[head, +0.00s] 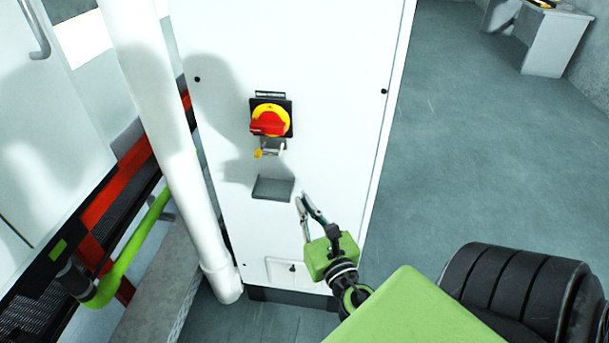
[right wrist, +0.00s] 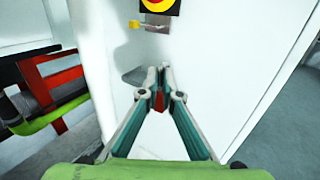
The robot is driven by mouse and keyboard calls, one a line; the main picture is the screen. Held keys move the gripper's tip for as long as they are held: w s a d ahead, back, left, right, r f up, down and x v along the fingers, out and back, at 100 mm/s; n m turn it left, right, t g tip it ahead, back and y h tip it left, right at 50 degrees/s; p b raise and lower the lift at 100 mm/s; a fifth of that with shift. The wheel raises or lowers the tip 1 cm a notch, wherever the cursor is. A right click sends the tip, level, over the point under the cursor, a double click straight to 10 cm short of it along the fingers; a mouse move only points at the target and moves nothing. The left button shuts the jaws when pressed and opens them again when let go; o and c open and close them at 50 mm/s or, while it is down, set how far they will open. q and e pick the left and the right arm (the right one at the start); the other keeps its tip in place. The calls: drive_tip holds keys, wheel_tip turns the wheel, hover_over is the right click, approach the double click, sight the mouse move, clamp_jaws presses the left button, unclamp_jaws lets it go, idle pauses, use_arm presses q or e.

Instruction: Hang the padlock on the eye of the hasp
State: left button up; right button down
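The hasp (head: 272,146) is a small grey metal piece on the white cabinet front, just below the red and yellow rotary switch (head: 270,121). It also shows at the top of the right wrist view (right wrist: 157,28). Its eye is too small to make out clearly. My right gripper (head: 304,197) is below and right of the hasp, beside the small grey shelf. In the right wrist view its fingers are nearly together on a small red thing, apparently the padlock (right wrist: 159,101), mostly hidden between them. The padlock is not distinguishable in the head view. My left gripper is not in view.
The small grey shelf (head: 272,189) on the cabinet (head: 330,100) looks empty. A yellow piece (head: 258,153) sits beside the hasp. A white pipe (head: 165,130) runs down left of the cabinet, beside the belt frame. Open floor (head: 480,160) lies to the right.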

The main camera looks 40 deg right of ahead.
drive_tip(key=shift+w+d+p, duration=0.55)
drive_tip(key=shift+w+d, duration=0.9)
drive_tip(key=shift+d, duration=0.25)
drive_tip(key=shift+w+a+r+p, duration=0.15)
drive_tip(key=shift+r+p, duration=0.15)
drive_tip(key=shift+p, duration=0.05)
drive_tip(key=w+a+r+p, duration=0.5)
drive_tip(key=w+a+p, duration=0.1)
drive_tip(key=w+p, duration=0.1)
drive_tip(key=shift+a, duration=0.15)
idle(0.9)
drive_tip(key=shift+w+r, duration=0.1)
drive_tip(key=shift+d, duration=0.2)
idle(0.4)
drive_tip(key=shift+w+d, duration=0.65)
